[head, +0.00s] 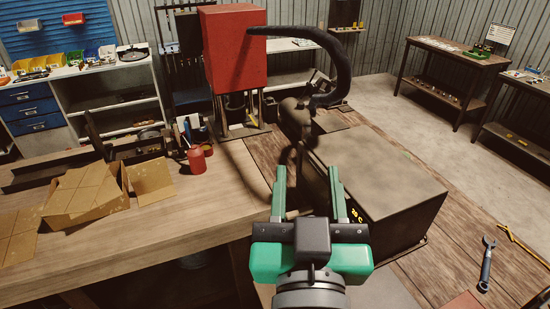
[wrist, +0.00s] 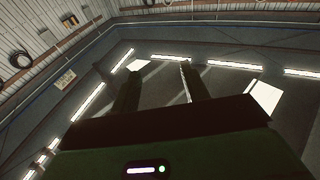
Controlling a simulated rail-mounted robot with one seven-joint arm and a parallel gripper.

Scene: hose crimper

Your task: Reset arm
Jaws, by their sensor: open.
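My gripper (head: 307,188) is green with two parallel fingers. In the head view it is at the lower middle, in front of the crimper machine (head: 385,180), a dark box-shaped unit on the workbench. The fingers are apart and nothing is between them. In the wrist view my gripper (wrist: 158,85) is dark and also empty, with the ceiling lights and upper walls beyond it. A black hose (head: 340,60) curves from the red box (head: 234,50) toward the crimper's head (head: 296,112).
A wrench (head: 487,265) lies on the bench at right. A shelf unit (head: 120,95) stands at the back left. Side tables (head: 455,65) stand at the back right, with open floor before them.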

